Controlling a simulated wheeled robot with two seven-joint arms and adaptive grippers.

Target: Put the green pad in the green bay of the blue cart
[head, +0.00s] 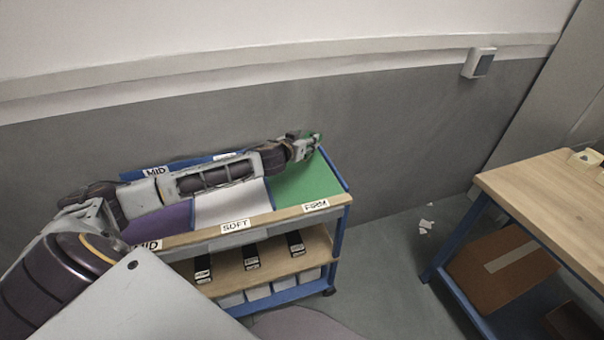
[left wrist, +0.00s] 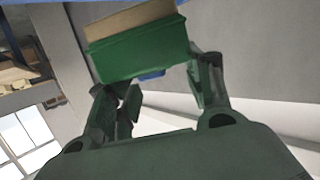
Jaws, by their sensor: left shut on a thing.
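The blue cart (head: 339,235) stands against the grey wall. Its green bay (head: 308,183) is at the right end of the top, behind a label reading FIRM. My left gripper (head: 309,144) is above the back of this bay, with its arm reaching across the cart from the left. The left wrist view shows it shut on the green pad (left wrist: 145,52), a block with a tan face, held between the fingers. Only a small green part of the pad shows past the fingers in the head view. My right gripper is not in view.
A white bay (head: 232,205) labelled SOFT and a purple bay (head: 165,224) lie left of the green one. A wooden table (head: 540,195) stands at the right, with a brown box (head: 500,267) beneath. Floor between is mostly clear.

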